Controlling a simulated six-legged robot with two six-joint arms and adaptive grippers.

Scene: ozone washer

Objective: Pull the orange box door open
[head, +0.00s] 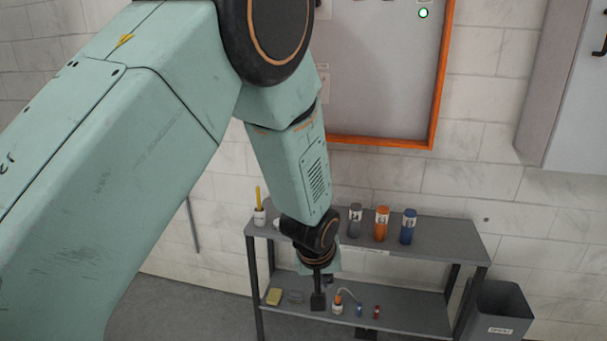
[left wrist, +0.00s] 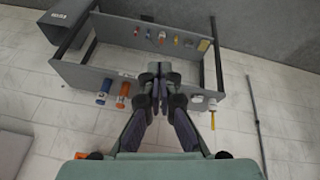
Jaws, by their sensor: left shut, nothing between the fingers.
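The orange box (head: 437,85) hangs on the tiled wall at the top of the head view. Its orange frame surrounds a grey front panel (head: 385,70), with a small green light near the top right. My left arm covers its left side, and its top is cut off. I cannot tell whether its door is ajar, and I see no handle. My left gripper (head: 318,300) points down in front of the shelf, well below the box and apart from it. In the left wrist view its fingers (left wrist: 160,76) are together and empty. My right gripper is out of view.
A grey two-level shelf (head: 450,233) stands below the box, with grey, orange (head: 381,223) and blue (head: 408,226) bottles on top and small items below. A grey bin (head: 500,310) is at its right. A grey wall cabinet (head: 560,90) is at the upper right.

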